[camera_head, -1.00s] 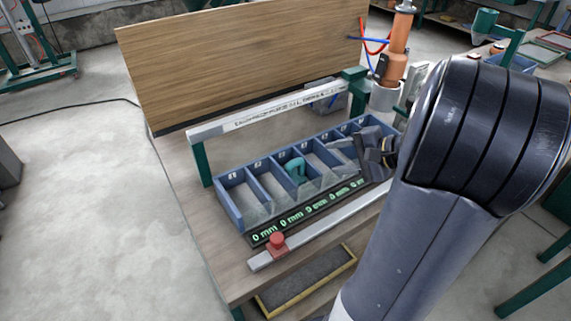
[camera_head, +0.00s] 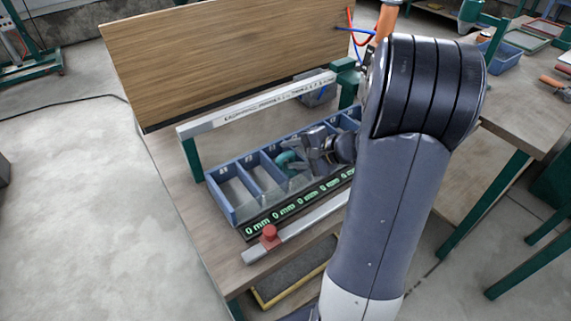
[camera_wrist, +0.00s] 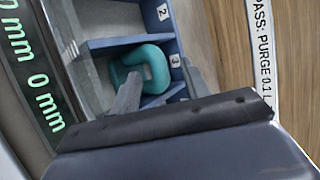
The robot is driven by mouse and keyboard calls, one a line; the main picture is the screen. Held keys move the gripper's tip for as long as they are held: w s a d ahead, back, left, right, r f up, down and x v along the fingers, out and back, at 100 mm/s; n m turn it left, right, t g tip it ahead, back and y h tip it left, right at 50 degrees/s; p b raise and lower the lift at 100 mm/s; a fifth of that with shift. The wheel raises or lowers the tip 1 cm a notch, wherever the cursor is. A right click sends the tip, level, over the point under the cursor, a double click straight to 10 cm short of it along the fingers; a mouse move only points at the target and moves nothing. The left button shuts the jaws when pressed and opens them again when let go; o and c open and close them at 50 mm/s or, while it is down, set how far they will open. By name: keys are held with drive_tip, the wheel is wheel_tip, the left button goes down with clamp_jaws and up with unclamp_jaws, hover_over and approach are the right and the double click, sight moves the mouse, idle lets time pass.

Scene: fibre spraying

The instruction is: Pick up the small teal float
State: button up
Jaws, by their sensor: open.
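The small teal float (camera_wrist: 140,68) is a rounded, loop-shaped piece lying in one compartment of the blue divided bin (camera_head: 222,199), by the label 3. In the head view the float (camera_head: 285,160) shows just left of my gripper (camera_head: 293,160), partly hidden by it. In the wrist view my gripper (camera_wrist: 160,88) is open, with one finger on each side of the float's near part. The fingertips reach into the compartment area. I cannot tell whether either finger touches the float.
A white printed rail (camera_head: 265,104) on green posts runs behind the bin. In front are a green-lit millimetre strip (camera_head: 285,210) and a metal bar with a red knob (camera_head: 269,237). A wooden board (camera_head: 230,55) stands behind. The compartments at the left look empty.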

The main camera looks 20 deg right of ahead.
clamp_jaws()
idle(0.4)
drive_tip(key=shift+r, duration=0.1)
